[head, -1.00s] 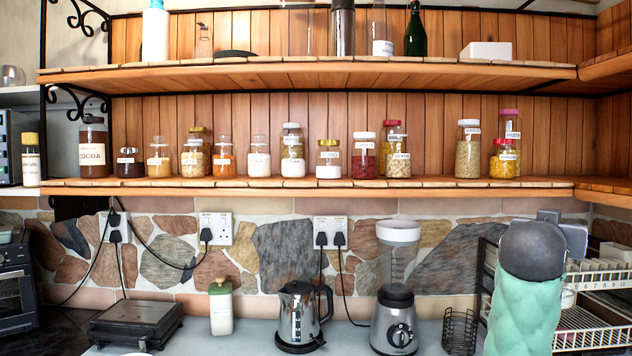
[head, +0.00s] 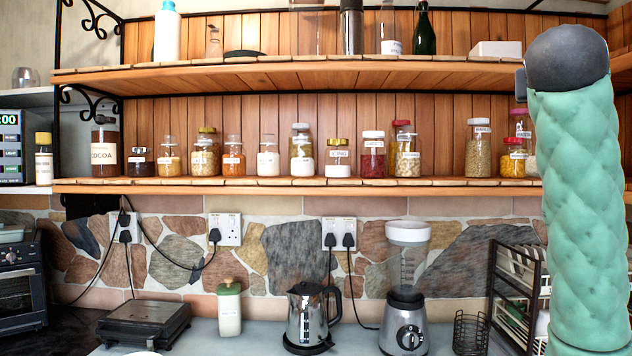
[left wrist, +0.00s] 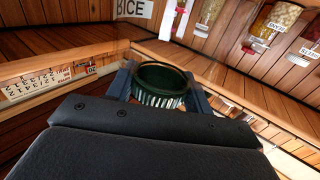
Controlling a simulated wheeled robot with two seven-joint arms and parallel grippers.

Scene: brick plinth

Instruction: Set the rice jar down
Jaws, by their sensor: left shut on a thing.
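In the left wrist view, my left gripper (left wrist: 158,92) is shut on a glass jar (left wrist: 160,99) with a dark green rim, held between its two fingers. Most of the jar is hidden behind the gripper body. A white label reading RICE (left wrist: 135,8) shows at the top edge of this view; I cannot tell which thing it belongs to. Neither gripper can be made out in the head view, where a green padded arm of mine rises at the right.
The middle shelf (head: 300,186) carries a row of labelled jars, with its right end hidden behind my arm. The upper shelf (head: 320,72) holds bottles. A kettle (head: 305,318), a blender (head: 405,325) and a dish rack (head: 510,310) stand below. Wooden boards surround the jar in the left wrist view.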

